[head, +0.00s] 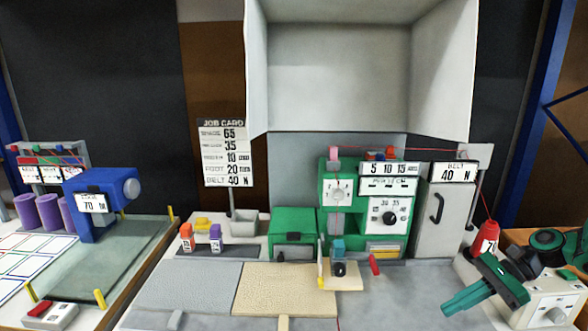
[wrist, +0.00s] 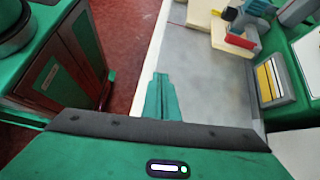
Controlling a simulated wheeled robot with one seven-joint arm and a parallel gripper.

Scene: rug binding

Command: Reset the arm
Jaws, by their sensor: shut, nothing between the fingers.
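My gripper (head: 461,303) is at the lower right of the head view, over the right end of the grey worktable (head: 400,289). Its green fingers point left and are shut with nothing between them. In the wrist view my gripper (wrist: 160,80) shows its fingers together over the table's edge, with grey table top to their right and red floor to their left. My white and green arm links fill the lower right corner of the head view. No object touches the fingers.
A green sewing machine (head: 338,190) stands at the table's back, beside a grey belt cabinet (head: 443,222). A red thread cone (head: 486,239) stands just behind my gripper. A beige rug piece (head: 285,289) lies left of centre. A blue machine (head: 100,195) stands far left.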

